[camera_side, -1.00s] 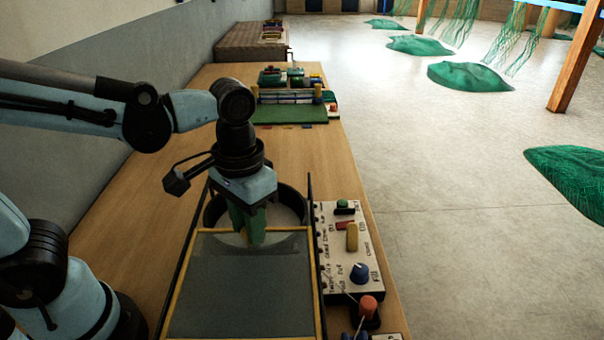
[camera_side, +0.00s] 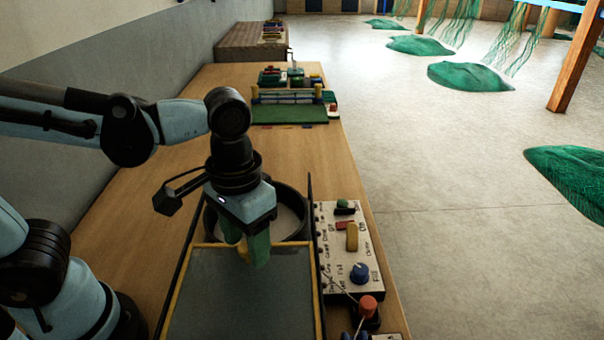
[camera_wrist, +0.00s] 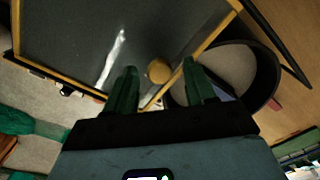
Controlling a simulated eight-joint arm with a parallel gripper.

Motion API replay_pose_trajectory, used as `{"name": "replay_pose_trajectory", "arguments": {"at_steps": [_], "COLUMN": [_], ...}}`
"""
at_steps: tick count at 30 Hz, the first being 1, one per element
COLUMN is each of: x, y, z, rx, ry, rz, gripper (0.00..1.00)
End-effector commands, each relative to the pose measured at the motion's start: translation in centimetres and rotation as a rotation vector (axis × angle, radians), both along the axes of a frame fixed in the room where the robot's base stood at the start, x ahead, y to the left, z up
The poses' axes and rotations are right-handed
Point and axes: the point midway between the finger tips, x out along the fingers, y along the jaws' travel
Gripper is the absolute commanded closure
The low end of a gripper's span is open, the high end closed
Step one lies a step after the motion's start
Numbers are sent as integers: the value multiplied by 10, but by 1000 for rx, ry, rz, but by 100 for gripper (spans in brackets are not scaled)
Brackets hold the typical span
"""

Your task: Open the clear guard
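The clear guard (camera_side: 241,295) is a see-through panel in a yellow frame, lying between dark side rails in the side view. Beyond its far edge, part of a round dark-rimmed tub (camera_side: 291,211) is uncovered. In the wrist view the guard (camera_wrist: 70,45) fills the upper left, with a round tan knob (camera_wrist: 159,71) near its edge. My gripper (camera_side: 246,254) is low over the guard's far edge. In the wrist view its green fingers (camera_wrist: 161,78) are apart, one on each side of the knob, with gaps showing. I cannot tell whether a finger touches the knob.
A control panel (camera_side: 327,275) with a blue dial, a yellow switch and a green button stands right of the guard. An orange-red knob (camera_side: 368,306) is in front of it. A green mat (camera_side: 290,115) lies farther back; bare wood lies between.

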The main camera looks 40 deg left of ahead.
Motion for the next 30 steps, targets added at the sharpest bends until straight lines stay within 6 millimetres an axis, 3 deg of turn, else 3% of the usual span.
{"name": "replay_pose_trajectory", "arguments": {"at_steps": [11,30], "x": [1,0], "y": [0,0], "z": [12,106], "rx": [-1,0], "ry": [-1,0], "rz": [0,0], "gripper": [45,45]}}
